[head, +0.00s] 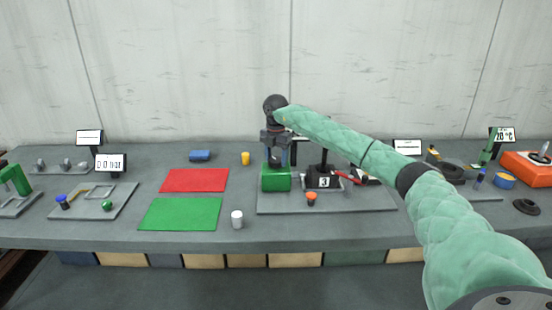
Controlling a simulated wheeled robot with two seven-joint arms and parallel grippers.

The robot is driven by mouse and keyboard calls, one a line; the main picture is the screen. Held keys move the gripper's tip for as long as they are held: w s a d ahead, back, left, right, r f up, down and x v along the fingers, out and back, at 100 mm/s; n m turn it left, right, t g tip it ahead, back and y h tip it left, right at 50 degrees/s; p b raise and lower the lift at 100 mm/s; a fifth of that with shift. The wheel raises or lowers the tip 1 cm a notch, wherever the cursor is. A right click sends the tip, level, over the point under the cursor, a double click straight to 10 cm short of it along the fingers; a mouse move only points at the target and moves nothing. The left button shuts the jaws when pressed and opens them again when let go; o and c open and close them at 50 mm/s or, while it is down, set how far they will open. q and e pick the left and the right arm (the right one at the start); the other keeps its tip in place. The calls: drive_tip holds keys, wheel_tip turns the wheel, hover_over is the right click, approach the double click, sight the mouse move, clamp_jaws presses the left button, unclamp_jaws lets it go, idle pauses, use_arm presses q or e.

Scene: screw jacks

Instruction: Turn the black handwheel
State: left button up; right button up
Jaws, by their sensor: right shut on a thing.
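My right gripper (275,158) comes down from above over the green screw jack (276,181) near the middle of the bench. It is shut on the black handwheel (275,163) at the top of the jack, which it largely hides. The jack stands on a grey base plate (350,204). My left gripper is not in view.
A black device marked 3 (322,178) stands just right of the jack, with an orange knob (311,198) in front. A red mat (195,180), a green mat (180,214) and a white cylinder (237,219) lie left.

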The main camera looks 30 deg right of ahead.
sight(276, 159)
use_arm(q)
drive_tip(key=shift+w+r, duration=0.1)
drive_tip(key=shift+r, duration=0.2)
use_arm(e)
drive_tip(key=shift+r, duration=0.15)
drive_tip(key=o, duration=0.8)
drive_tip(key=shift+o, duration=0.9)
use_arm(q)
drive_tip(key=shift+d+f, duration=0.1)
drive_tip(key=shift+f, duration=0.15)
use_arm(e)
drive_tip(key=shift+r, duration=0.35)
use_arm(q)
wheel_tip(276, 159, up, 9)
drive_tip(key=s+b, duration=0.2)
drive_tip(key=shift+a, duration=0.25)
use_arm(e)
wheel_tip(276, 159, up, 7)
drive_tip(key=shift+f, duration=0.1)
